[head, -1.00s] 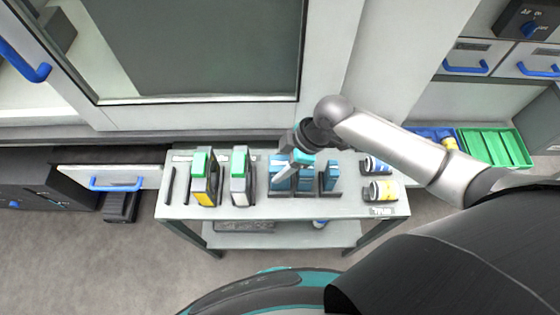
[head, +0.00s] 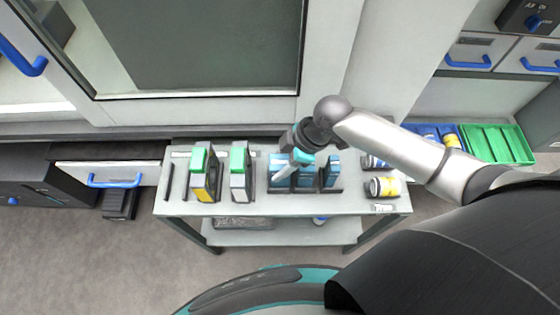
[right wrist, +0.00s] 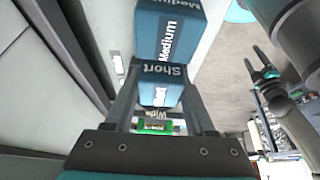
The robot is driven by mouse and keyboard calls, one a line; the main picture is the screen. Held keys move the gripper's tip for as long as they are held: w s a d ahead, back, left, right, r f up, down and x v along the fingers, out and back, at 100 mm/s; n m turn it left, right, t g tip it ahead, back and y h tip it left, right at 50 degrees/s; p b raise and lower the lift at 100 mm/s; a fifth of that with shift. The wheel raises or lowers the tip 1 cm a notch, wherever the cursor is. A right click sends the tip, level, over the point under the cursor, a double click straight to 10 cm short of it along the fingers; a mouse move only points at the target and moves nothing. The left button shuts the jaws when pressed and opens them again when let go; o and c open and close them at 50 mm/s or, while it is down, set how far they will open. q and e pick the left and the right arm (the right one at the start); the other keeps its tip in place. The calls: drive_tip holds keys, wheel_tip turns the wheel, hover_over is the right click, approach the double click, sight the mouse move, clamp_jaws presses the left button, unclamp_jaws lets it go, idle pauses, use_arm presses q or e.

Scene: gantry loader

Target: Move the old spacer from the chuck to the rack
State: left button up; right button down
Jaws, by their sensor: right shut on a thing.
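A blue spacer block labelled "Short" (right wrist: 160,93) sits between the fingers of my right gripper (right wrist: 160,100), which is shut on it. A larger blue block labelled "Medium" (right wrist: 166,38) is just beyond it. In the head view my right gripper (head: 290,166) is over the left part of a dark rack (head: 308,190) on the table. Several blue blocks stand upright there, one at the right end (head: 331,172). I cannot tell whether the held block touches the rack. The chuck does not show.
On the table (head: 350,203), two green-topped holders (head: 203,178) stand left of the rack. A closed machine door (head: 200,104) rises behind. Blue (head: 428,133) and green (head: 497,143) bins lie farther right.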

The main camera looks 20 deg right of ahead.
drive_tip(key=shift+f, duration=0.3)
drive_tip(key=shift+c, duration=0.8)
unclamp_jaws()
drive_tip(key=p+v, duration=0.2)
drive_tip(key=v, duration=1.3)
drive_tip(key=shift+r, duration=0.15)
wheel_tip(320, 180, up, 7)
drive_tip(key=p, duration=0.8)
drive_tip(key=shift+p, duration=0.35)
